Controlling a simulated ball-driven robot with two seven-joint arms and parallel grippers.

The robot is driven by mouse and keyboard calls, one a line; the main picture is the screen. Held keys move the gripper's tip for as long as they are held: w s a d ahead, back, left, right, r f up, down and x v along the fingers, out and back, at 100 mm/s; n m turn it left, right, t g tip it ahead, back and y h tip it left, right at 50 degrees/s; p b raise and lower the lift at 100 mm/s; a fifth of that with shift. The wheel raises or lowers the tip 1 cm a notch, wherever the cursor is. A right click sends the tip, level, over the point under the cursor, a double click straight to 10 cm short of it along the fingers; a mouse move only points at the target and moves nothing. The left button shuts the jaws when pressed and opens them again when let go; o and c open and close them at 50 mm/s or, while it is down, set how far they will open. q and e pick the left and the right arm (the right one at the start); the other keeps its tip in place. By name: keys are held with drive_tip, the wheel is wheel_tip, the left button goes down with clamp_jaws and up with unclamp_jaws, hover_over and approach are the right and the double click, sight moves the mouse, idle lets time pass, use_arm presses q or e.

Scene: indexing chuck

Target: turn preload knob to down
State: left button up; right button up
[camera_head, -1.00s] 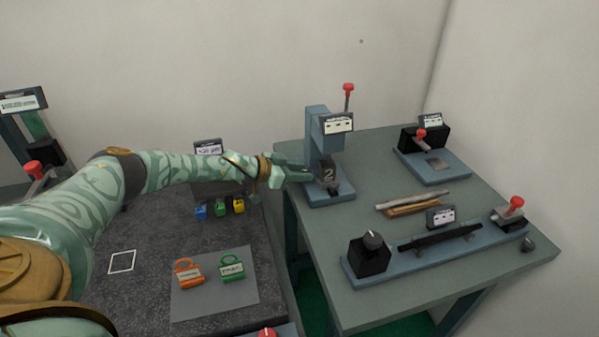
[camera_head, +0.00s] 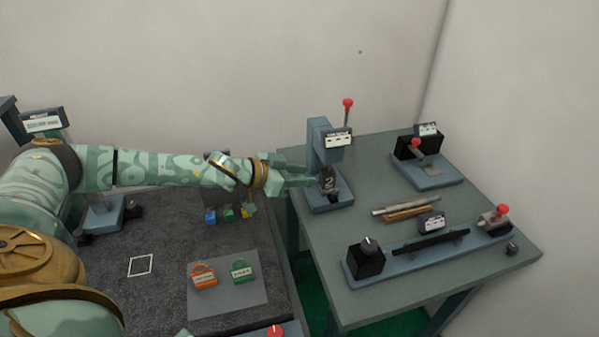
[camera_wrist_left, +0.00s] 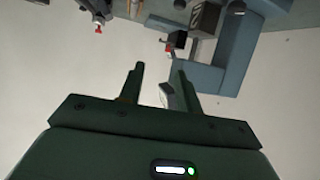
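I cannot tell for sure which part is the preload knob, as the labels are too small to read. A round dark knob with a pale mark (camera_head: 368,245) sits on a black block at the left end of the long blue fixture. A blue upright fixture (camera_head: 319,134) holds a dark block marked 2 (camera_head: 327,179); this marked block also shows in the left wrist view (camera_wrist_left: 207,18). My left gripper (camera_head: 312,179) reaches beside this fixture. Its fingers (camera_wrist_left: 160,75) are apart with nothing visibly gripped; contact with the fixture is unclear. My right gripper is not seen.
A red-tipped lever (camera_head: 348,103) rises above the upright fixture. Rods (camera_head: 408,207) lie mid-table. Another red-tipped fixture (camera_head: 428,170) stands at the back right. Orange (camera_head: 204,278) and green (camera_head: 241,270) padlock-shaped pieces lie on a grey mat at left.

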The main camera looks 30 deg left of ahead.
use_arm(q)
drive_tip(key=shift+s+d+r, duration=0.25)
drive_tip(key=shift+s+d, duration=0.05)
drive_tip(key=shift+s, duration=0.15)
drive_tip(key=shift+s+d+r, duration=0.2)
drive_tip(key=shift+s+d, duration=0.05)
drive_tip(key=shift+s, duration=0.2)
drive_tip(key=shift+o, duration=0.3)
